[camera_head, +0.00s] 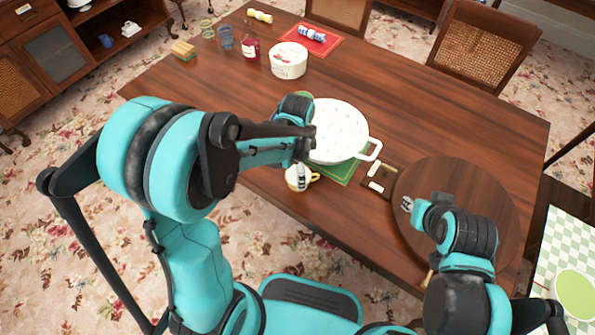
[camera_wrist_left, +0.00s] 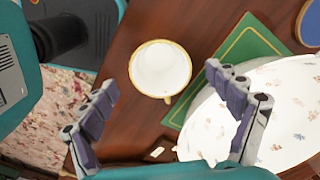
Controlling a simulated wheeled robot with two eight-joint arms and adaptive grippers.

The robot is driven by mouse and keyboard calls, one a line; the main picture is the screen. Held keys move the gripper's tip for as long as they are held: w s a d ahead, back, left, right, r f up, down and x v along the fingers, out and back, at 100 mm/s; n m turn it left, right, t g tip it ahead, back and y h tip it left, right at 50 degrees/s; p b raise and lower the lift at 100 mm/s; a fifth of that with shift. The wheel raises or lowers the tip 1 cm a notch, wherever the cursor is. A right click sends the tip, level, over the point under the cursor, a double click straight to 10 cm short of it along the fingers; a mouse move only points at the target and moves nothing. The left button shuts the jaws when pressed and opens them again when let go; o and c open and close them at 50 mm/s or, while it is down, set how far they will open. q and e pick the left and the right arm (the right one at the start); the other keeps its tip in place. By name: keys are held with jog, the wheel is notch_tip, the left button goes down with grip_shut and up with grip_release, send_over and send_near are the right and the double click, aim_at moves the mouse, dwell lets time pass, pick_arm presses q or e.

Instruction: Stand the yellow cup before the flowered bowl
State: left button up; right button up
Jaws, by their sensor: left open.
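The yellow cup (camera_head: 293,184) stands upright on the table near its front edge, on the near-left side of the flowered bowl (camera_head: 338,132). In the left wrist view the cup (camera_wrist_left: 161,70) shows its white inside and yellow rim from above, and the bowl (camera_wrist_left: 268,115) lies at the right. My left gripper (camera_head: 301,176) is over the cup, its fingers apart; in the wrist view the cup appears beyond the spread fingertips (camera_wrist_left: 165,104), and I cannot tell whether they touch it. My right gripper (camera_head: 407,204) is over the round wooden board; its finger opening is too small to read.
The bowl rests on a green mat (camera_head: 348,172). A dark tray with small white pieces (camera_head: 376,187) lies right of it, then the round board (camera_head: 465,185).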

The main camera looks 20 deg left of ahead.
pick_arm(q)
notch_tip(320, 180, up, 8)
jog(key=p, duration=0.3)
jog(key=s+a+r+n+t, duration=0.4)
jog(key=s+r+n+t, duration=0.3)
jog(key=n, duration=0.6)
jog(key=shift+s+a+r, duration=0.4)
jog(key=shift+s+r, duration=0.55)
jog(key=shift+s, duration=0.7)
